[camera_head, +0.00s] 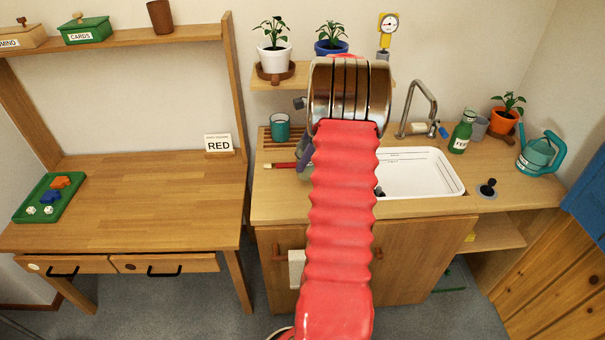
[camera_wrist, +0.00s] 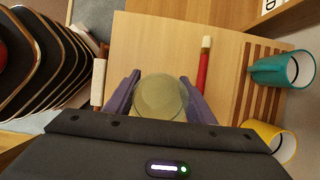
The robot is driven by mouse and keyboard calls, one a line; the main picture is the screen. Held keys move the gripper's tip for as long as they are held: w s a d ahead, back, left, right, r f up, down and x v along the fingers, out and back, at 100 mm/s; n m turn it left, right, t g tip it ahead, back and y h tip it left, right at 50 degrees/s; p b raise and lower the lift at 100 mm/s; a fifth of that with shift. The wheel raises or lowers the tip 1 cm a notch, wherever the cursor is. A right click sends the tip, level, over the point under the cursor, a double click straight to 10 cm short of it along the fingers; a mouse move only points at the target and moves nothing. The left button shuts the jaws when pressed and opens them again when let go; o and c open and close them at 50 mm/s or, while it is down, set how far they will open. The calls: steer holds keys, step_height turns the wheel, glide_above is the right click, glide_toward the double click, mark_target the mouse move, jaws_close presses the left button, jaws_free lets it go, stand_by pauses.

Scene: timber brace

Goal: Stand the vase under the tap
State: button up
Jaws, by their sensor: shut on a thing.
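The vase (camera_wrist: 160,97) appears as a round, greenish, see-through shape in the wrist view. My gripper (camera_wrist: 161,92) has its purple fingers on both sides of it, shut on it, above the counter's left part. The metal tap (camera_head: 418,105) arches at the back of the white sink (camera_head: 425,172), right of my arm. I cannot tell whether the vase touches the counter.
A red-handled brush (camera_wrist: 204,75) lies right of the vase in the wrist view. Beyond it are a slatted rack (camera_wrist: 244,85), a teal cup (camera_wrist: 283,70) and a yellow cup (camera_wrist: 272,138). A green bottle (camera_head: 461,133) and a teal watering can (camera_head: 537,155) stand right of the sink.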

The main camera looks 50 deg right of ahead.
steer(key=shift+f, duration=1.15)
steer(key=shift+f, duration=1.85)
steer(key=shift+f, duration=0.1)
steer(key=o, duration=1.3)
steer(key=v, duration=1.2)
steer(key=shift+a, duration=0.1)
